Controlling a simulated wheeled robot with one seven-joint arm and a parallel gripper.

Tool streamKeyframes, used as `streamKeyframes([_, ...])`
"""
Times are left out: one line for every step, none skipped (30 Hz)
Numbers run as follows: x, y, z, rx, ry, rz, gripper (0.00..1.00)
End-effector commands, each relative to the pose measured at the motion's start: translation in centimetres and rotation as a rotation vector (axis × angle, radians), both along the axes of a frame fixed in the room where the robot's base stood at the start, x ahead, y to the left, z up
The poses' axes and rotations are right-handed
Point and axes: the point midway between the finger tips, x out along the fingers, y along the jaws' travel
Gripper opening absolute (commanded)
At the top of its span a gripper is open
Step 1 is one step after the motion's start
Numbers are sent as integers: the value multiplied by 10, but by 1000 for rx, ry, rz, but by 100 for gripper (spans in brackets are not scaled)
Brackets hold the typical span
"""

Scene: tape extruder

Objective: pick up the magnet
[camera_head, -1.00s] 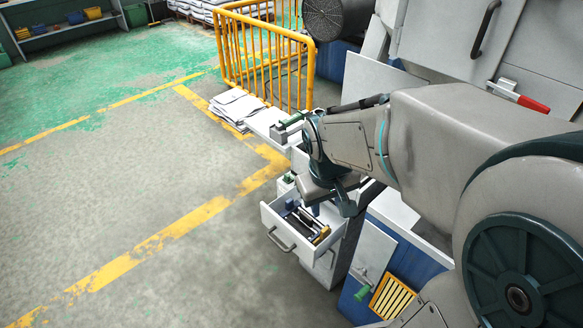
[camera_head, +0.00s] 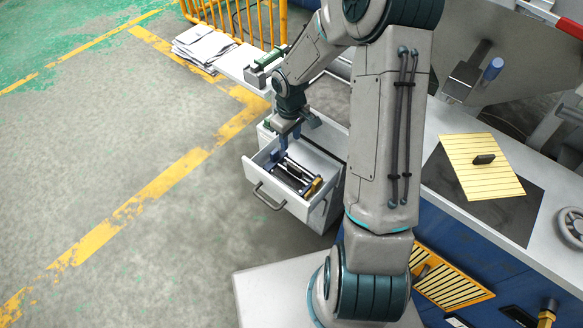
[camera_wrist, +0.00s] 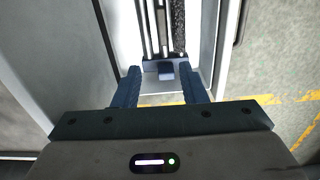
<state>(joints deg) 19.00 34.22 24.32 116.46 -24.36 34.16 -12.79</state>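My gripper (camera_head: 289,138) is above the rear left part of an open white drawer (camera_head: 262,183). In the wrist view my gripper (camera_wrist: 160,90) is open, with its two blue fingers apart and nothing clearly held between them. A small dark blue block (camera_wrist: 166,71) shows just beyond the fingertips, near the drawer's end wall. I cannot tell for certain whether this block is the magnet. Long dark and metallic tools (camera_head: 296,176) lie in the drawer, and they also show in the wrist view (camera_wrist: 162,30).
The drawer's side walls stand close around the tools. A worktop on the right holds a yellow slatted sheet (camera_head: 470,152) with a small black piece (camera_head: 484,159) on it. A yellow railing (camera_head: 240,18) and white stacked sheets (camera_head: 200,45) are behind. The floor at left is clear.

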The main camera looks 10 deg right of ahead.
Motion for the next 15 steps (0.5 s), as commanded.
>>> streamKeyframes([0, 4, -7, 2, 3, 8, 38])
streamKeyframes([0, 5, -12, 1, 3, 12, 38])
streamKeyframes([-1, 8, -19, 2, 5, 16, 38])
streamKeyframes([-1, 9, -26, 2, 5, 19, 38])
streamKeyframes([-1, 11, -32, 2, 5, 22, 38])
streamKeyframes([-1, 12, -41, 1, 6, 24, 38])
streamKeyframes([-1, 12, -46, 2, 5, 25, 38])
streamKeyframes([-2, 13, -52, 0, 5, 26, 38])
streamKeyframes([-2, 14, -60, 2, 5, 27, 38])
streamKeyframes([-1, 14, -64, 1, 3, 27, 38])
streamKeyframes([-1, 14, -69, 1, 4, 28, 38])
streamKeyframes([-1, 13, -74, 0, 4, 27, 38])
streamKeyframes([-1, 13, -76, 0, 2, 26, 38])
streamKeyframes([-1, 13, -79, 0, 1, 26, 38])
streamKeyframes([-1, 13, -81, 0, 1, 25, 38])
